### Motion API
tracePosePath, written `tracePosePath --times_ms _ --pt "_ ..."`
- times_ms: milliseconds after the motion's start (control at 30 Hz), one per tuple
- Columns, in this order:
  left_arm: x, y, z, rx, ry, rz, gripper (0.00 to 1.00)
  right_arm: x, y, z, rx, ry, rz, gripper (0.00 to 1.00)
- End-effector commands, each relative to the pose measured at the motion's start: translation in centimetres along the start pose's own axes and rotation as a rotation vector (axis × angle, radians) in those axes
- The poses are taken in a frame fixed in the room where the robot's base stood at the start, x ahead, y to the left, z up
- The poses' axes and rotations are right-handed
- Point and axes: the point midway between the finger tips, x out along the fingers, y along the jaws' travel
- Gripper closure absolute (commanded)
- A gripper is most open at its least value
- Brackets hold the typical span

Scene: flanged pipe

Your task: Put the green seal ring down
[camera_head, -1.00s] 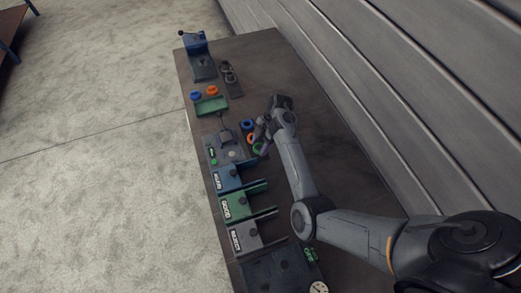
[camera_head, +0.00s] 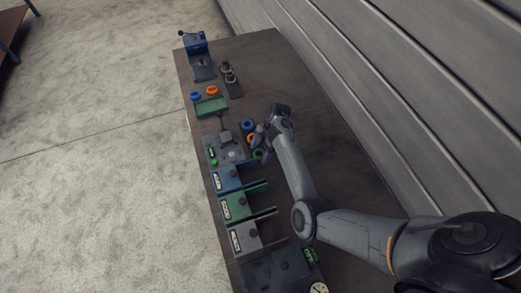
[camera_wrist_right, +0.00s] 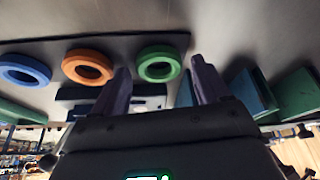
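The green seal ring (camera_head: 257,154) lies on a dark strip beside the orange ring (camera_head: 250,139) and the blue ring (camera_head: 247,124). In the right wrist view the green ring (camera_wrist_right: 158,77) rests flat, just beyond and between the fingertips, apart from them. My right gripper (camera_head: 262,142) is over the strip's right side, by the green ring. In the wrist view its two purple-grey fingers (camera_wrist_right: 160,67) are spread wide with nothing held between them. My left gripper is not in view.
Labelled blue (camera_head: 226,177), green (camera_head: 235,206) and grey (camera_head: 244,236) bins line the left edge, nearer than the rings. A green tray (camera_head: 211,106) and a blue fixture (camera_head: 203,68) stand farther off. The table's right side (camera_head: 330,150) is clear.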

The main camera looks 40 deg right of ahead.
Motion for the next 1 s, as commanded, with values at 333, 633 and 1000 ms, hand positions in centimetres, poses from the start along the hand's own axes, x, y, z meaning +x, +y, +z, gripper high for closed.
tracePosePath --times_ms 333,633,1000 --pt "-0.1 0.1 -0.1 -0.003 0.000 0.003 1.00 -0.2 0.0 -0.1 0.001 0.000 0.000 0.21" --pt "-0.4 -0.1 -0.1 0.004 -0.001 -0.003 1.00 -3.7 0.1 -0.1 0.000 -0.001 0.004 0.21" --pt "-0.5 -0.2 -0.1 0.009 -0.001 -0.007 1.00 -10.1 0.1 -0.1 0.001 0.000 0.003 0.21"
